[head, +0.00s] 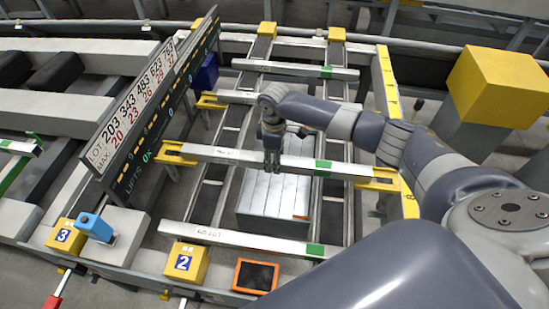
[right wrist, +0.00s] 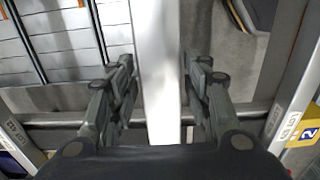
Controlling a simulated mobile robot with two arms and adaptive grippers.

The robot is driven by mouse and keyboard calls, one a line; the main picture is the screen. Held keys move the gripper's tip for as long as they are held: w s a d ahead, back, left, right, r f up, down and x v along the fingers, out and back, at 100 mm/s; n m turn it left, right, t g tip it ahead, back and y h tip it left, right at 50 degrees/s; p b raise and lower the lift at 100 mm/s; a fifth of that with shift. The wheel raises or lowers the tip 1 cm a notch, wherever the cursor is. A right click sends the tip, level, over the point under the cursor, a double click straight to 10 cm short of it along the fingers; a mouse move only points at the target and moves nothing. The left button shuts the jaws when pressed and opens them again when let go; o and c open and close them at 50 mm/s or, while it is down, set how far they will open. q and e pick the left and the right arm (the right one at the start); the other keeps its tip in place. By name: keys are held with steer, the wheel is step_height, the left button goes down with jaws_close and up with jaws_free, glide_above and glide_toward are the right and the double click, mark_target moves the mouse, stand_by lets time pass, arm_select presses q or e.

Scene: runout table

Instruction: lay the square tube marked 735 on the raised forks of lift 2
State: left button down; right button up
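A long pale square tube (head: 225,154) with a green band lies across the table, its ends at a yellow fork (head: 174,153) on the left and a yellow fork (head: 379,181) on the right. Its small marking is too small to read. My right gripper (head: 272,166) is at the tube's middle. In the right wrist view the tube (right wrist: 160,70) runs between the two fingers of the right gripper (right wrist: 163,85), with a gap visible at the right finger. A yellow block marked 2 (head: 185,262) stands at the front. My left gripper is not in view.
Other green-banded tubes lie in front (head: 245,240) and behind (head: 295,68). Grey bars (head: 275,200) are stacked under my gripper. A slanted LOT board (head: 140,105) rises at the left. A block marked 3 (head: 66,236) and an orange-framed screen (head: 255,276) stand along the front.

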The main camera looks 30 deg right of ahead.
steer(key=shift+s, duration=0.1)
steer(key=shift+f, duration=0.1)
step_height(320, 180, up, 12)
stand_by(0.6)
stand_by(0.5)
